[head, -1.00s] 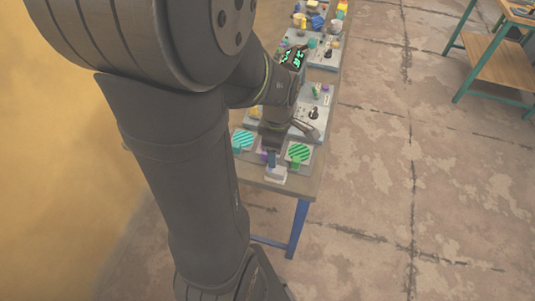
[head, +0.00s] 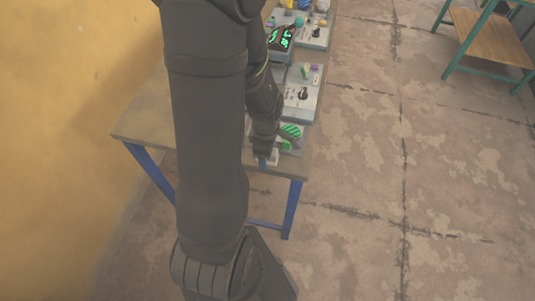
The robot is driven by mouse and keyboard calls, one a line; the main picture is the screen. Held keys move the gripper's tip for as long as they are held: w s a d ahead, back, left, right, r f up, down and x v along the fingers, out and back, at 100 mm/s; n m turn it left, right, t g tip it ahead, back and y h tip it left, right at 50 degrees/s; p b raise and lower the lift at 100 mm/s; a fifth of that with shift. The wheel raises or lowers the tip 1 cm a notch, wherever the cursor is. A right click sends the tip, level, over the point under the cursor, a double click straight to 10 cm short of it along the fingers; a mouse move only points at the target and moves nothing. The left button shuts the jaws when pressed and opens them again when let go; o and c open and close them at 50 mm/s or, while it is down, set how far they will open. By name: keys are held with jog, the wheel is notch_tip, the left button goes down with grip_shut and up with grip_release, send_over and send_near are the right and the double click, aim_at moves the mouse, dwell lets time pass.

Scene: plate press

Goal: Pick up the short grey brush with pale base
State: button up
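My gripper (head: 264,153) points down over the near end of the workbench, just left of a green-striped plate (head: 290,132). A small pale block-like piece (head: 273,158) shows right beside the fingertips; it may be the pale base of the brush, but it is too small to be sure. A narrow blue-grey part at the fingertips could be a finger or the brush's upper part. My forearm and wrist hide most of this area. I cannot tell whether the fingers are open or shut, or whether they touch the pale piece.
A grey panel with a black knob (head: 302,93) lies beyond the striped plate. A dark unit with green lit marks (head: 281,38) and several small coloured items stand farther back. The workbench (head: 147,130) is bare at its near left. A green-framed table (head: 488,45) stands far right.

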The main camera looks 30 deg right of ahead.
jog(key=shift+c, duration=0.2)
jog(key=c, duration=1)
jog(key=shift+c, duration=0.2)
jog(key=shift+r, duration=0.45)
notch_tip(320, 180, up, 4)
jog(key=shift+f, duration=0.25)
jog(key=s+d+r, duration=0.3)
jog(key=s+r, duration=0.3)
jog(key=s, duration=0.5)
jog(key=shift+s+r, duration=0.15)
jog(key=shift+r, duration=0.1)
